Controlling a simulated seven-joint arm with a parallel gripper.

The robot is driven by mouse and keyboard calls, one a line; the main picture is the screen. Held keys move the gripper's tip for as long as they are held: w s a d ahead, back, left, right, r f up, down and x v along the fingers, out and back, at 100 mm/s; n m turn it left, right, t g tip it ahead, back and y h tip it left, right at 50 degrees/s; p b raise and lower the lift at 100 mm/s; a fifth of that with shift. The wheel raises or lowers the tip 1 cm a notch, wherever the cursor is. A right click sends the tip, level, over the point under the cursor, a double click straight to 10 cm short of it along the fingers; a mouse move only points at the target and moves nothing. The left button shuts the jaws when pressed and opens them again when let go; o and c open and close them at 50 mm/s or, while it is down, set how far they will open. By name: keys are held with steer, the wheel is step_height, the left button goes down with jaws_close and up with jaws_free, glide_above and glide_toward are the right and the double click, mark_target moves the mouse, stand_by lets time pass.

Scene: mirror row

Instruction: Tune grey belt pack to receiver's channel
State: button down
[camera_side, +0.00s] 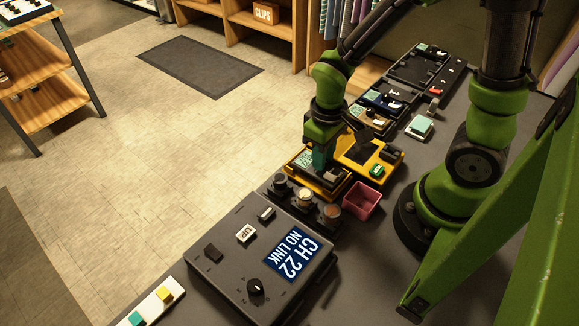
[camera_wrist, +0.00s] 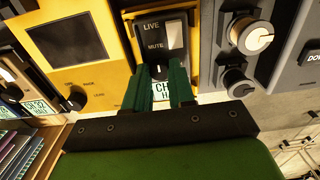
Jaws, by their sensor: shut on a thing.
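The grey receiver (camera_side: 262,250) lies at the front of the side view; its blue screen (camera_side: 290,254) reads "CH 22 NO LINK". My gripper (camera_side: 321,166) is down over a dark grey pack face framed in yellow (camera_side: 316,183). In the wrist view this pack face (camera_wrist: 176,38) carries LIVE and MUTE marks and a light switch. My gripper (camera_wrist: 160,74) is shut on its small dark knob (camera_wrist: 157,73). A label (camera_wrist: 162,92) below the knob starts with "CH"; the fingers hide part of it, and its number is unclear.
A yellow unit with a dark screen (camera_wrist: 78,38) adjoins, by a label (camera_wrist: 38,107) reading about "CH 32 HALF". Round knobs (camera_side: 305,197) stand between the pack and the receiver. A pink bin (camera_side: 361,199) is close on the right. More packs (camera_side: 388,101) lie behind.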

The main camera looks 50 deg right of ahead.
mark_target(332, 168)
steer(key=c, duration=0.9)
jaws_free()
steer(key=shift+r, duration=0.1)
step_height(332, 168, up, 17)
steer(key=shift+f, duration=0.15)
steer(key=r+m+t, duration=0.1)
steer(key=t, duration=0.1)
steer(key=s+r+m+t+y, duration=0.1)
steer(key=t, duration=0.1)
steer(key=s+r+m+t+y, duration=0.1)
steer(key=m+t, duration=0.1)
steer(key=t, duration=0.1)
steer(key=shift+s+d+r, duration=0.15)
steer(key=shift+d+r, duration=0.1)
steer(key=shift+r, duration=0.05)
